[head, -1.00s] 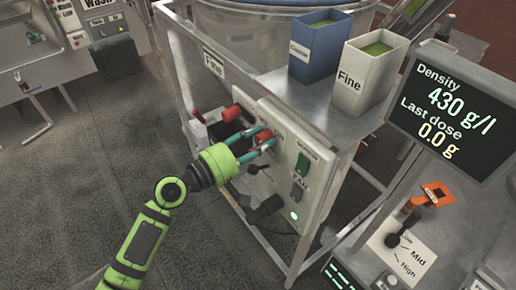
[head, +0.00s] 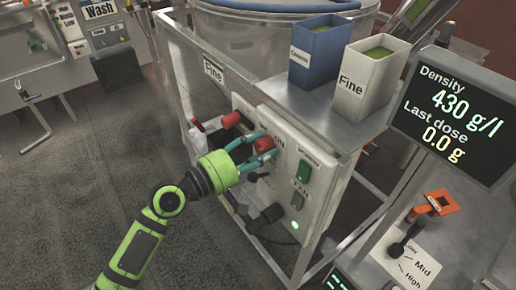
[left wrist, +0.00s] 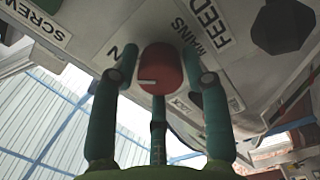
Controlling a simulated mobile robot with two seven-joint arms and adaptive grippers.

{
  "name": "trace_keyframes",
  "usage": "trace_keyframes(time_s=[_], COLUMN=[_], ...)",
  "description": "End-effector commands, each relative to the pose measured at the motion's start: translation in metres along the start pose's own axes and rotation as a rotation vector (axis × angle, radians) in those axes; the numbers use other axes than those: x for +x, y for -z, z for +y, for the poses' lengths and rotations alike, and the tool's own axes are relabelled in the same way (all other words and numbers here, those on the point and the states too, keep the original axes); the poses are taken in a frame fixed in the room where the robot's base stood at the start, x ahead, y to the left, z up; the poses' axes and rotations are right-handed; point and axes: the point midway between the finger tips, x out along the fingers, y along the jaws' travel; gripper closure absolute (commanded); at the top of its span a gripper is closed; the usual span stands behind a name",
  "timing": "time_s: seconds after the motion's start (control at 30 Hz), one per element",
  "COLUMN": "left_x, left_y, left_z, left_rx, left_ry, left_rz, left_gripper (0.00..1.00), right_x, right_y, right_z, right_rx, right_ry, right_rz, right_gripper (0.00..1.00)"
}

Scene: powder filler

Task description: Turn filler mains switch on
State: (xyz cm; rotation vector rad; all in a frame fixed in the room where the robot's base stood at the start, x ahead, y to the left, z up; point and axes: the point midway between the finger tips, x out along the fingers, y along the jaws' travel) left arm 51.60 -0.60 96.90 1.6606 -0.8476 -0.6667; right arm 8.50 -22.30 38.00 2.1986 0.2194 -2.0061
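The mains switch is a red rotary knob (head: 264,145) on the pale front panel of the filler, beside an "ON" label. My left gripper (head: 269,144) has its teal fingers around this knob. In the left wrist view the red knob (left wrist: 161,68) sits between the fingertips (left wrist: 160,58), which appear to touch its sides. A third finger is below it. The knob's white mark points left in that view, to the side of the partly hidden label ending in "N". A small green lamp (head: 294,225) glows low on the panel. My right gripper is not in view.
Another red knob (head: 231,120) is close by on the left. Green (head: 303,173) and grey (head: 298,200) switches are on the panel's right. Blue (head: 318,50) and white (head: 367,78) powder bins stand above. The display (head: 455,115) is at the right. The floor at left is clear.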

Motion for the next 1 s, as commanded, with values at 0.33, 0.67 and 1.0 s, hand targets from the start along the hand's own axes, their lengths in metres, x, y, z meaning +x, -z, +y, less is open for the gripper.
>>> trace_keyframes(time_s=[0.33, 0.67, 1.0], left_x=[-0.001, -0.048, -0.109], left_y=[0.001, 0.001, 0.000], left_z=[0.000, -0.002, -0.001], left_rx=[-0.002, -0.002, -0.003], left_ry=[-0.001, 0.005, 0.003], left_rz=[0.003, 0.003, 0.001], left_gripper=[0.36, 0.36, 0.36], right_x=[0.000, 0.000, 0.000], right_y=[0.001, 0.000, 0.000], right_z=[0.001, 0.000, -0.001], right_rx=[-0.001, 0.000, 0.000], right_ry=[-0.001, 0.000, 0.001], right_rz=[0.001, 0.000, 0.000], right_gripper=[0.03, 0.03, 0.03])
